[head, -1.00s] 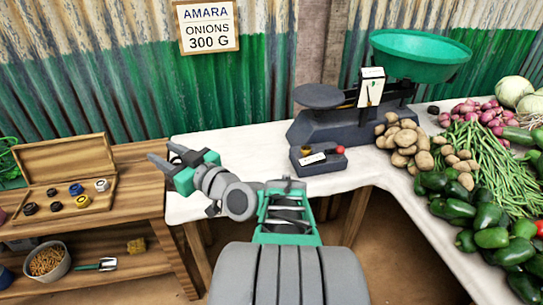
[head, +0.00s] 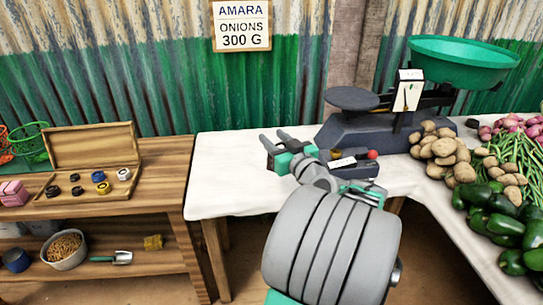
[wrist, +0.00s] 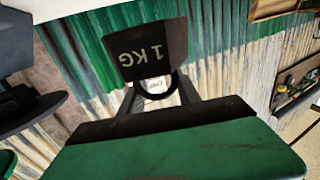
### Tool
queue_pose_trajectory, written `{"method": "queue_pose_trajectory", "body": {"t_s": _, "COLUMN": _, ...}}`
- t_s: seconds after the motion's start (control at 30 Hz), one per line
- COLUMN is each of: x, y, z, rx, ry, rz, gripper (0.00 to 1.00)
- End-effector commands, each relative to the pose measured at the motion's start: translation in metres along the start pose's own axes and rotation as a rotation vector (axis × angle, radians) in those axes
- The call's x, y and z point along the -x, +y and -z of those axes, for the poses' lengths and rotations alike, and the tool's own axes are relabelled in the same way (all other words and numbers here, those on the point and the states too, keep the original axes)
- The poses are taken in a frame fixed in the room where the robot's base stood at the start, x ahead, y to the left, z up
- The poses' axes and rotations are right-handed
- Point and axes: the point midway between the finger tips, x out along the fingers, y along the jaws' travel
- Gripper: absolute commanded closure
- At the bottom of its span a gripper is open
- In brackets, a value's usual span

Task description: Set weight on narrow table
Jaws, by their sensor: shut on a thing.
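My gripper (head: 275,138) is above the white-covered table (head: 222,160), left of the scale. In the wrist view, a dark block marked "1 KG" (wrist: 150,50) with a ring sits at the fingertips, and my gripper is shut on this weight. The lettering is upside down there. In the head view the weight is too small to make out between the fingers. A wooden table (head: 165,178) stands at the left, separate from the white-covered one; I cannot tell from the frames which one is called narrow.
A scale (head: 350,132) with a green pan (head: 465,62) stands at the back of the white cloth, potatoes (head: 440,150) and peppers to its right. An open weight box (head: 60,193) lies on the wooden table. The cloth's left part and the wooden table's right part are clear.

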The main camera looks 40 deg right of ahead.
Motion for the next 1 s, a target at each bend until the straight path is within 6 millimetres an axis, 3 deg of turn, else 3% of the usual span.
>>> {"method": "queue_pose_trajectory", "body": {"t_s": 0.13, "x": -0.037, "y": 0.003, "z": -0.016, "rx": 0.001, "ry": 0.005, "rz": 0.006, "gripper": 1.0}}
{"method": "queue_pose_trajectory", "body": {"t_s": 0.3, "x": -0.062, "y": 0.008, "z": -0.05, "rx": 0.001, "ry": 0.005, "rz": 0.003, "gripper": 1.0}}
{"method": "queue_pose_trajectory", "body": {"t_s": 0.4, "x": -0.072, "y": 0.009, "z": -0.06, "rx": 0.003, "ry": 0.006, "rz": 0.002, "gripper": 1.0}}
{"method": "queue_pose_trajectory", "body": {"t_s": 0.57, "x": -0.08, "y": 0.011, "z": -0.07, "rx": 0.004, "ry": 0.007, "rz": 0.0, "gripper": 1.0}}
{"method": "queue_pose_trajectory", "body": {"t_s": 0.77, "x": -0.081, "y": 0.011, "z": -0.099, "rx": 0.002, "ry": 0.006, "rz": 0.0, "gripper": 1.0}}
{"method": "queue_pose_trajectory", "body": {"t_s": 1.0, "x": -0.081, "y": 0.011, "z": -0.1, "rx": 0.005, "ry": 0.008, "rz": 0.0, "gripper": 1.0}}
